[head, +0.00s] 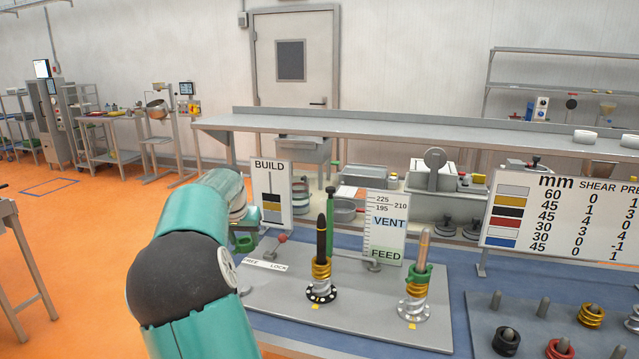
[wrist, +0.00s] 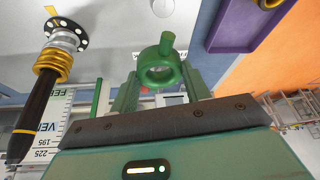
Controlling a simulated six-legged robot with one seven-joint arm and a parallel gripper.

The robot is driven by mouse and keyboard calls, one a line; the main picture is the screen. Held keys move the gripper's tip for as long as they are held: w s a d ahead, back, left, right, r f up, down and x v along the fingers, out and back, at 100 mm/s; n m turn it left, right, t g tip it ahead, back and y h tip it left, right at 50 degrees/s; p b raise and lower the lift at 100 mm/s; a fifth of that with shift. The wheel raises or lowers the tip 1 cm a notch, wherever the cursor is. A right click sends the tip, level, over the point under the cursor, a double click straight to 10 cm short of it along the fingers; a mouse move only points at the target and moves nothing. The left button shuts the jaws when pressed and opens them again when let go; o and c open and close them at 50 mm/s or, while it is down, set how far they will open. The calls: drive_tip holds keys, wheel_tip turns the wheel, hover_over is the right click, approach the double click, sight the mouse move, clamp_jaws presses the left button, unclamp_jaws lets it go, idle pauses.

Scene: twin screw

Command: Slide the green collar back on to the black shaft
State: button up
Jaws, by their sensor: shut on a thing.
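The green collar (wrist: 150,74), a ring with a short stub handle, sits between the fingers of my gripper (wrist: 163,84) in the wrist view. My gripper is shut on it, and the ring's hole is visible and empty. The black shaft (head: 321,238) stands upright on the grey plate in the head view, with gold coils and a dark dotted flange at its base. It also shows at left in the wrist view (wrist: 34,112), apart from the collar. In the head view my arm hides most of my gripper, left of the black shaft.
A second, copper-tipped shaft (head: 425,247) at right wears another green collar (head: 418,274). A green post (head: 330,212) rises close behind the black shaft. The BUILD sign (head: 272,195), VENT/FEED sign (head: 385,228) and a red-knobbed lever (head: 282,239) stand nearby. Bare grey plate (head: 365,308) lies between the shafts.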

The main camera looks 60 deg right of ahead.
drive_tip(key=s+d+r+m+g, duration=0.1)
drive_tip(key=s+d+r+m, duration=0.2)
drive_tip(key=s+d+r, duration=0.55)
wheel_tip(320, 180, up, 7)
drive_tip(key=m+g, duration=0.1)
drive_tip(key=m, duration=0.2)
hover_over(319, 232)
drive_tip(key=shift+d+r, duration=0.15)
drive_tip(key=shift+d, duration=0.2)
drive_tip(key=shift+f, duration=3.6)
drive_tip(key=shift+f, duration=0.1)
drive_tip(key=shift+f, duration=3.75)
drive_tip(key=o, duration=1.2)
drive_tip(key=shift+c, duration=0.2)
drive_tip(key=v, duration=1.3)
drive_tip(key=shift+w+a+r, duration=0.25)
drive_tip(key=shift+a+r, duration=0.05)
drive_tip(key=shift+r, duration=0.05)
